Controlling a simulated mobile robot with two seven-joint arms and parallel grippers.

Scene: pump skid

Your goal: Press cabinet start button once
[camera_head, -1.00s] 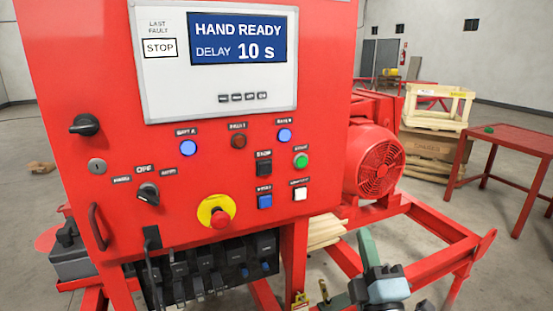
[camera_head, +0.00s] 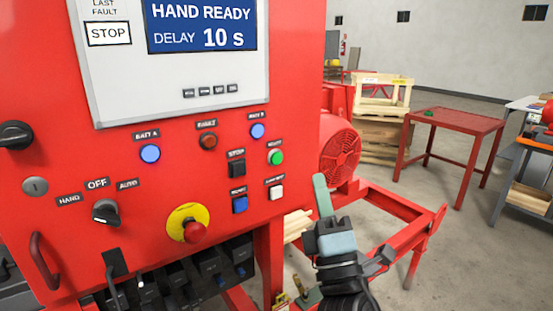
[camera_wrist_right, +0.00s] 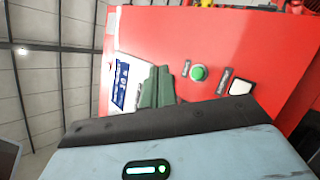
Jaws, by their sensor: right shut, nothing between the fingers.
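The red cabinet (camera_head: 100,235) fills the left of the head view. Its green start button (camera_head: 276,158) sits at the right of the panel, right of the black stop button (camera_head: 237,169) and above a white button (camera_head: 276,192). The green button (camera_wrist_right: 199,73) also shows in the right wrist view, just right of the fingers. My right gripper (camera_head: 321,192) is shut and empty, to the right of and below the green button in the head view, apart from it in that picture. The gap in depth is hard to tell. My left gripper is not in view.
The display (camera_head: 202,27) reads "HAND READY" and "DELAY 10 s". A red emergency stop (camera_head: 194,231) on a yellow disc, a selector knob (camera_head: 106,212) and a blue button (camera_head: 240,204) are nearby. The skid frame (camera_head: 400,211) and a red table (camera_head: 461,122) stand to the right.

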